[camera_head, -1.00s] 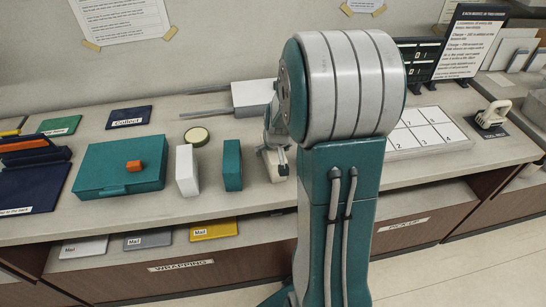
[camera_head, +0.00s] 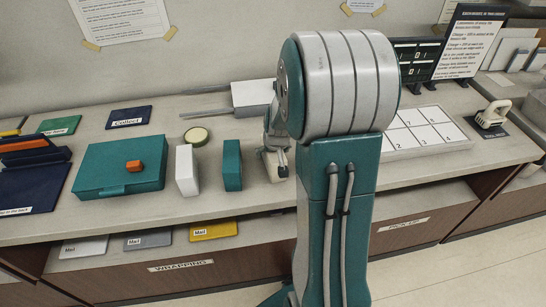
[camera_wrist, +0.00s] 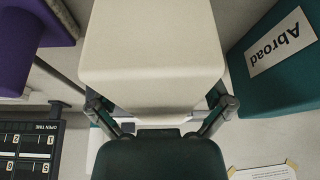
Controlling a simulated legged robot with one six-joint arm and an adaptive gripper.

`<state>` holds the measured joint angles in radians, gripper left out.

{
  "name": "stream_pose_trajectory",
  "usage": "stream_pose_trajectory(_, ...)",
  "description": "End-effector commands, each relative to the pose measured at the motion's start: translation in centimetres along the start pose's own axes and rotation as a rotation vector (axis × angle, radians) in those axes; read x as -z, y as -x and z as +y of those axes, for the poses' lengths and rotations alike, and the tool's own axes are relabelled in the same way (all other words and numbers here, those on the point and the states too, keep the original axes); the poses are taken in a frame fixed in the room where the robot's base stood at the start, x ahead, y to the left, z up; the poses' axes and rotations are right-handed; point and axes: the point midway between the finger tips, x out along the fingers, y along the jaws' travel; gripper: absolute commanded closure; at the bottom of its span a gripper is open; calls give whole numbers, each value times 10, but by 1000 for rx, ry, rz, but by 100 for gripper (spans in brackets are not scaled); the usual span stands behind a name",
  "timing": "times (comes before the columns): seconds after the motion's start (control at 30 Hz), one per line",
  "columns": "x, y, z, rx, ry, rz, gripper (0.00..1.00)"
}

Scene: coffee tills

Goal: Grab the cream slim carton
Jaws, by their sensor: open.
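The cream slim carton (camera_head: 270,168) stands on the counter below my gripper, partly hidden by it in the head view. In the wrist view the cream carton (camera_wrist: 150,45) fills the upper middle, close to the camera. My gripper (camera_wrist: 160,108) is open, with one finger at each side of the carton's near end. I cannot tell whether either finger touches it. In the head view my gripper (camera_head: 279,158) is right at the carton, mostly hidden behind my arm.
A teal carton (camera_head: 232,165) and a white carton (camera_head: 187,170) stand left of it. A teal box labelled Abroad (camera_wrist: 285,60) and a purple object (camera_wrist: 40,30) flank the wrist view.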

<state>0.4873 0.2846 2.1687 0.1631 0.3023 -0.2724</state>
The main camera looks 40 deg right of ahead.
Motion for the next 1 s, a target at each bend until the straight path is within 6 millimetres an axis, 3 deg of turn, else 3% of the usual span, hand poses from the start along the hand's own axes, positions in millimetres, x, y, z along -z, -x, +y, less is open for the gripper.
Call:
stream_pose_trajectory(0.03,0,0,0,0,0,0,0)
stream_pose_trajectory(0.07,0,0,0,0,0,0,9)
stream_pose_trajectory(0.23,0,0,0,0,0,0,85)
stream_pose_trajectory(0.67,1,3,0,0,1,0,87)
stream_pose_trajectory(1.0,12,47,6,-2,-2,4,87)
